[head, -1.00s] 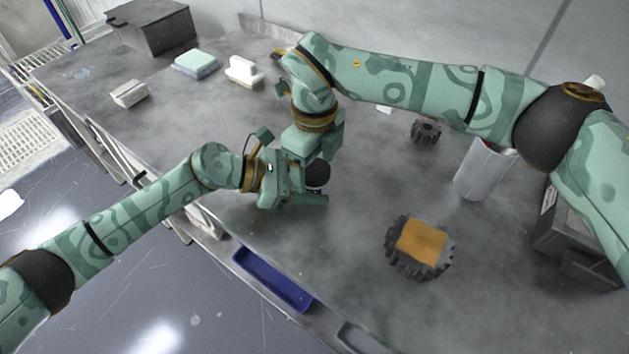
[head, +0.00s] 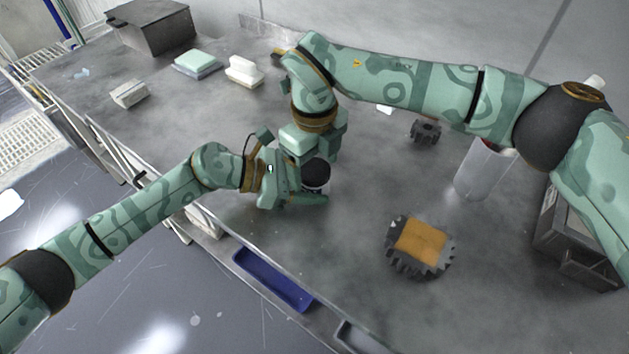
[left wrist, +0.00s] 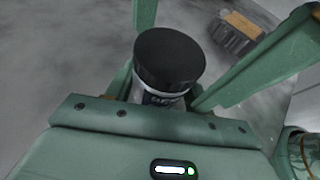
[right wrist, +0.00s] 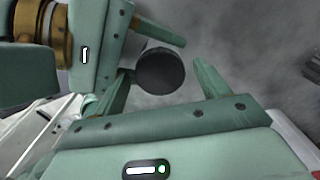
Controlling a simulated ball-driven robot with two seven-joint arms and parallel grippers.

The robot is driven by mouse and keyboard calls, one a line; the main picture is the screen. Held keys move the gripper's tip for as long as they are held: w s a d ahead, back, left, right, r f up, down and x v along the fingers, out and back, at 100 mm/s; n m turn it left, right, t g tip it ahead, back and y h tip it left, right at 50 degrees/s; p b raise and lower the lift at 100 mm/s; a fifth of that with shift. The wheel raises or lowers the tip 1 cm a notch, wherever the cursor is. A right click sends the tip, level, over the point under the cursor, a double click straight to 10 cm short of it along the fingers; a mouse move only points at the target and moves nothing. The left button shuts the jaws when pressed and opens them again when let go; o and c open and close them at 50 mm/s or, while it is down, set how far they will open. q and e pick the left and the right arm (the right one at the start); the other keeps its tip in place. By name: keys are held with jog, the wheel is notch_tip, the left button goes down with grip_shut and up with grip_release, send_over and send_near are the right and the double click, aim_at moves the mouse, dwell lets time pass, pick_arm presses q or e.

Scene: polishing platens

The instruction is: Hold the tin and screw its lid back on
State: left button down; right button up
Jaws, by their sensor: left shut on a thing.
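The tin shows as a pale, printed body (left wrist: 160,97) with a round black lid (left wrist: 168,58) on top. My left gripper (head: 303,197) is shut around the tin's body and holds it upright over the table. Whether the lid is threaded tight cannot be told. My right gripper (right wrist: 163,68) is open, with its fingers apart on either side of the lid, which shows between them in the right wrist view. In the head view the lid (head: 316,174) shows just below the right gripper; most of the tin's body is hidden by the left gripper.
A dark gear with an orange top (head: 421,241) lies to the right. Pale blocks (head: 196,63) lie at the back left. A blue tray (head: 271,280) is at the front edge.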

aim_at(315, 169)
jog(key=shift+r, duration=0.1)
jog(key=shift+r, duration=2.15)
jog(key=shift+c, duration=0.3)
notch_tip(315, 169, up, 4)
jog(key=shift+f+n, duration=0.2)
jog(key=shift+n, duration=0.7)
jog(key=shift+f, duration=0.1)
jog(key=shift+f, duration=3.95)
